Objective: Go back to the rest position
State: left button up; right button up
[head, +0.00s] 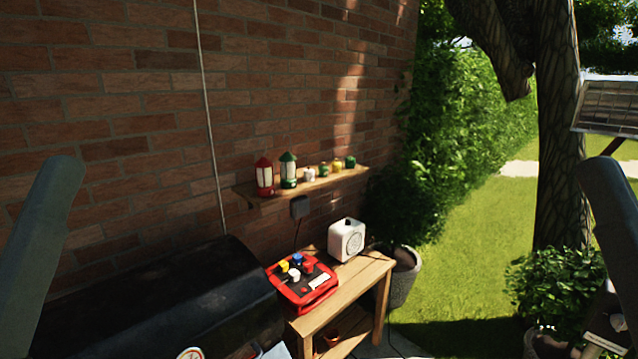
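Only upper links of my two arms show, one at the left edge and one at the right edge. Both are raised and stand clear of the wooden table (377,268). My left gripper is out of the picture. A pale and dark part sits at the lower right corner below my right arm link, but no gripper fingers can be made out there. I cannot see whether either gripper holds anything.
A red tray with coloured pieces (303,288) and a white box-shaped device (346,240) stand on the table. A black covered grill (160,310) fills the lower left. A wall shelf (325,181) holds two lanterns and several small pots.

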pick_arm(q)
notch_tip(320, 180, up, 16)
jog(key=p, duration=1.2)
pick_arm(e)
notch_tip(320, 180, up, 16)
pick_arm(q)
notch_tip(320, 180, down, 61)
jog(key=b, duration=6.1)
pick_arm(e)
notch_tip(320, 180, down, 61)
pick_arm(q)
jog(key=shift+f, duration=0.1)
pick_arm(e)
jog(key=shift+f, duration=0.1)
